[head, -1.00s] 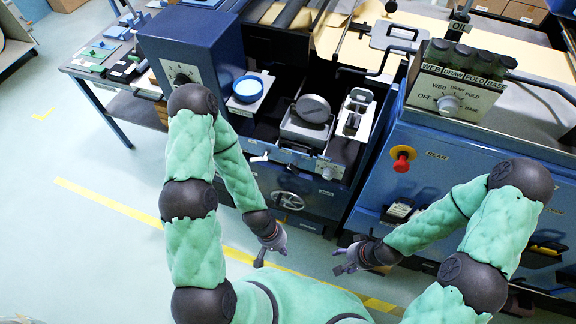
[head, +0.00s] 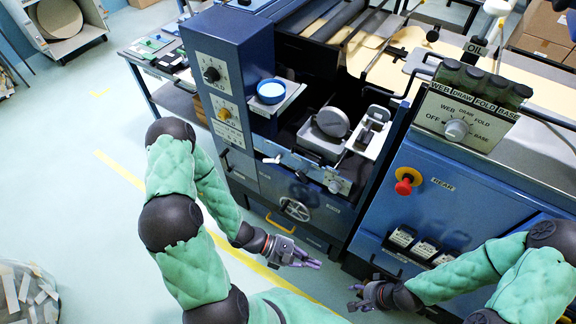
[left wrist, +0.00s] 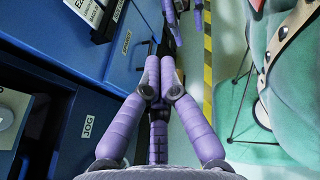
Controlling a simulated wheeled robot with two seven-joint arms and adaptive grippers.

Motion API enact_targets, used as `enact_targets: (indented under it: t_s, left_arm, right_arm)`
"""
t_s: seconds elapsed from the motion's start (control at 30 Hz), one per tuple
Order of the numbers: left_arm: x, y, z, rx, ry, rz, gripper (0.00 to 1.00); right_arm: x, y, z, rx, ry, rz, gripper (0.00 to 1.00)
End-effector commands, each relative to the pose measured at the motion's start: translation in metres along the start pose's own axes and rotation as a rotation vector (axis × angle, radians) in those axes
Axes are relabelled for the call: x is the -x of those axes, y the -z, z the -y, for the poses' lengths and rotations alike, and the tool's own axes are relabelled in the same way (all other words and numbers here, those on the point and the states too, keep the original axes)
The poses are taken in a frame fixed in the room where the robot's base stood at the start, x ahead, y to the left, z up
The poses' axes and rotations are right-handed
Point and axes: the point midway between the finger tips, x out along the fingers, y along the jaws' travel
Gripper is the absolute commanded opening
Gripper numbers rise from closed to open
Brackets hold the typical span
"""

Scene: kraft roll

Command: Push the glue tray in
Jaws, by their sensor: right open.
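My left gripper (head: 312,264) is in front of the machine, below the handwheel, apart from the tray. The left wrist view shows its purple fingers (left wrist: 159,72) together with nothing between them. My right gripper (head: 357,298) is open and empty, lower and to the right. Its fingers also show at the top of the left wrist view (left wrist: 190,22).
A handwheel (head: 295,210) is on the front below. A red stop button (head: 405,184) and a selector panel (head: 462,125) are on the right. Floor before the machine is clear.

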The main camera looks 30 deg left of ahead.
Motion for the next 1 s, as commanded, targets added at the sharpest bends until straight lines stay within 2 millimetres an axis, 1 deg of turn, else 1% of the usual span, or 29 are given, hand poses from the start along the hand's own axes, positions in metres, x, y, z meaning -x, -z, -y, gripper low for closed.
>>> enact_targets:
  t_s: [0.03, 0.07, 0.1, 0.13, 0.17, 0.2, 0.23, 0.27, 0.3, 0.4, 0.5, 0.6, 0.67, 0.77, 0.87, 1.0]
  left_arm:
    - [0.01, -0.003, -0.024, 0.054, -0.127, 0.053, 0.0]
    - [0.017, -0.006, -0.04, 0.083, -0.207, 0.087, 0.0]
    - [0.029, -0.009, -0.06, 0.115, -0.316, 0.129, 0.0]
    - [0.041, -0.009, -0.075, 0.137, -0.402, 0.159, 0.0]
    - [0.054, -0.009, -0.09, 0.154, -0.488, 0.186, 0.0]
    - [0.072, -0.007, -0.108, 0.172, -0.6, 0.219, 0.0]
    - [0.087, -0.005, -0.119, 0.182, -0.682, 0.239, 0.0]
    - [0.102, -0.003, -0.129, 0.189, -0.761, 0.258, 0.0]
    - [0.123, 0.0, -0.141, 0.193, -0.86, 0.276, 0.0]
    - [0.168, 0.009, -0.158, 0.191, -1.064, 0.305, 0.0]
    - [0.198, 0.014, -0.165, 0.183, -1.193, 0.316, 0.0]
    - [0.211, 0.017, -0.167, 0.176, -1.252, 0.318, 0.0]
    - [0.213, 0.017, -0.17, 0.174, -1.263, 0.319, 0.0]
    - [0.21, 0.015, -0.177, 0.173, -1.26, 0.32, 0.0]
    - [0.206, 0.014, -0.189, 0.173, -1.257, 0.321, 0.0]
    - [0.2, 0.01, -0.211, 0.171, -1.255, 0.322, 0.0]
  right_arm:
    - [-0.003, 0.0, -0.001, 0.0, 0.0, 0.0, 0.55]
    - [-0.003, 0.0, -0.001, 0.0, 0.0, 0.0, 0.55]
    - [-0.004, 0.0, -0.002, 0.0, 0.0, 0.0, 0.55]
    - [-0.005, 0.0, -0.002, 0.0, 0.0, 0.0, 0.55]
    - [-0.006, 0.0, -0.002, 0.0, 0.0, 0.0, 0.55]
    - [-0.007, 0.0, -0.002, 0.0, 0.0, 0.0, 0.55]
    - [-0.008, 0.0, -0.003, 0.0, 0.0, 0.0, 0.55]
    - [-0.008, 0.0, -0.003, 0.0, 0.0, 0.0, 0.55]
    - [-0.009, 0.0, -0.003, 0.0, 0.0, 0.0, 0.55]
    - [-0.01, 0.0, -0.004, 0.0, 0.0, 0.0, 0.55]
    - [-0.011, 0.001, -0.004, 0.0, 0.0, 0.0, 0.55]
    - [-0.011, 0.001, -0.004, 0.0, 0.0, 0.0, 0.55]
    - [-0.012, 0.001, -0.004, 0.0, 0.0, 0.0, 0.55]
    - [-0.013, 0.001, -0.005, 0.0, 0.0, 0.0, 0.55]
    - [-0.015, 0.001, -0.005, 0.0, 0.0, 0.0, 0.55]
    - [-0.019, 0.001, -0.007, 0.0, 0.0, 0.0, 0.55]
